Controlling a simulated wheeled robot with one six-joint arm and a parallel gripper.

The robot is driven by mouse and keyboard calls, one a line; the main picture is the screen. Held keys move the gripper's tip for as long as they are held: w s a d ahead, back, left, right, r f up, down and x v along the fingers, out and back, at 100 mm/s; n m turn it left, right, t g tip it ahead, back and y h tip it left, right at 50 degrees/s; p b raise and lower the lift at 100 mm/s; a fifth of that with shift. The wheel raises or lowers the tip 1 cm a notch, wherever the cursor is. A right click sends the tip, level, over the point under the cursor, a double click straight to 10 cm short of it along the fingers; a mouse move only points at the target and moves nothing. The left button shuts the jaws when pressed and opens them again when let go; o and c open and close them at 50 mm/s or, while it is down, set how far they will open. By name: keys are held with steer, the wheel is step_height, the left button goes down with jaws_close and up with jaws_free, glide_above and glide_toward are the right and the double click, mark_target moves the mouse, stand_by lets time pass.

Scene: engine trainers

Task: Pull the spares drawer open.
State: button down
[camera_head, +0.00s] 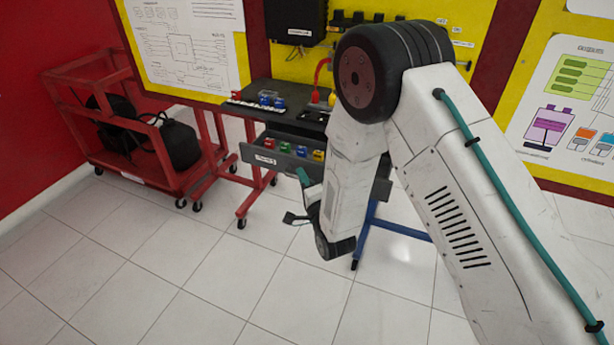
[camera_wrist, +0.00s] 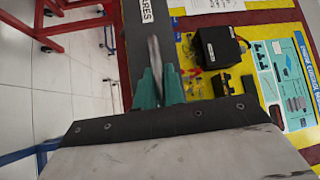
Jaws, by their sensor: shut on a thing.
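The spares drawer (camera_head: 250,154) is a dark grey drawer under the dark bench top, with a white label at the left of its front. It stands out from the bench, and several coloured pieces show inside it. In the wrist view its dark front (camera_wrist: 144,38) carries a white label, partly cut off, ending in "RES". My gripper (camera_head: 303,177) is at the drawer front, partly hidden by my own arm. In the wrist view the teal fingers of my gripper (camera_wrist: 159,84) are shut around the metal bar handle (camera_wrist: 154,55).
The bench top (camera_head: 284,92) holds small coloured parts. A red cart (camera_head: 150,178) with black equipment stands at the left. A yellow board (camera_head: 460,55) is behind the bench. The white tiled floor (camera_head: 180,270) in front is clear.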

steer(key=c, duration=1.5)
jaws_free()
steer(key=shift+d, duration=0.1)
steer(key=v, duration=0.7)
steer(key=shift+s+d+f, duration=0.1)
steer(key=shift+s+d, duration=0.05)
steer(key=shift+s, duration=0.15)
